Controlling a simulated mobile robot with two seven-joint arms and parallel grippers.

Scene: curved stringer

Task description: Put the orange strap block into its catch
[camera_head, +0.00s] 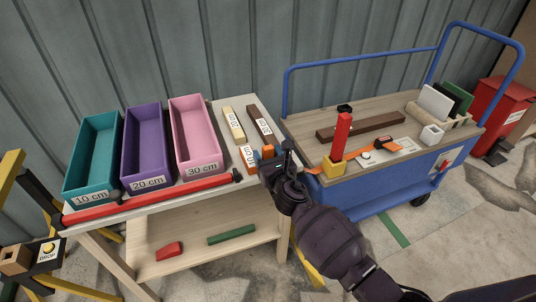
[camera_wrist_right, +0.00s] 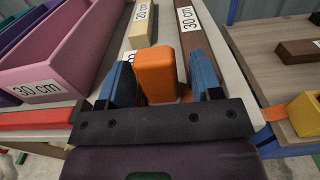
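An orange strap (camera_head: 313,170) runs over the cart's left edge. An orange piece with a dark end (camera_head: 382,144) lies on a pale plate (camera_head: 398,156) on the cart; I cannot tell whether it sits in a catch. My right gripper (camera_head: 274,152) is at the right edge of the wooden table. In the right wrist view its blue fingers (camera_wrist_right: 161,85) stand on both sides of an upright orange block (camera_wrist_right: 157,72), with a narrow gap showing at the right finger. My left gripper is not in view.
Teal (camera_head: 92,155), purple (camera_head: 146,148) and pink (camera_head: 195,135) bins stand on the table behind a long red bar (camera_head: 150,197). Labelled sticks lie right of them. A yellow block with a red post (camera_head: 334,166) and a dark bar (camera_head: 362,126) are on the blue cart.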

